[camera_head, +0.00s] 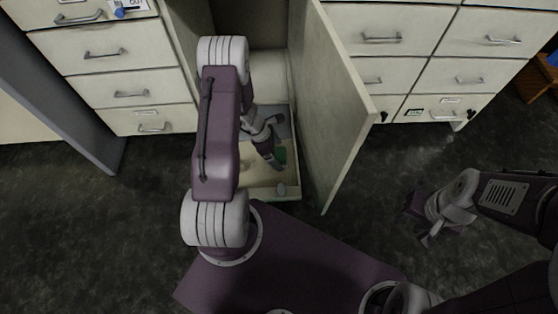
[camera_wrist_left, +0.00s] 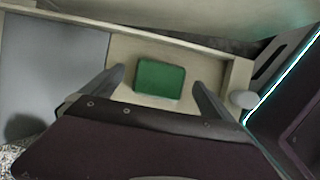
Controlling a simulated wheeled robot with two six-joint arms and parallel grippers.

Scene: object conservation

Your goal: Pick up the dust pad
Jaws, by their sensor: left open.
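The dust pad looks like a green rounded block (camera_wrist_left: 160,79) lying in a shallow light-wood drawer, seen in the left wrist view. The head view hides part of the pad behind the gripper. My right gripper (camera_head: 425,232) hangs over the floor at the right, away from the pad; its jaws are unclear.
The pulled-out drawer (camera_head: 290,192) has a round knob (camera_head: 281,188) on its front and a grey panel (camera_wrist_left: 50,70) over part of it. An open cabinet door (camera_head: 335,110) stands just right of it. White drawer cabinets flank both sides.

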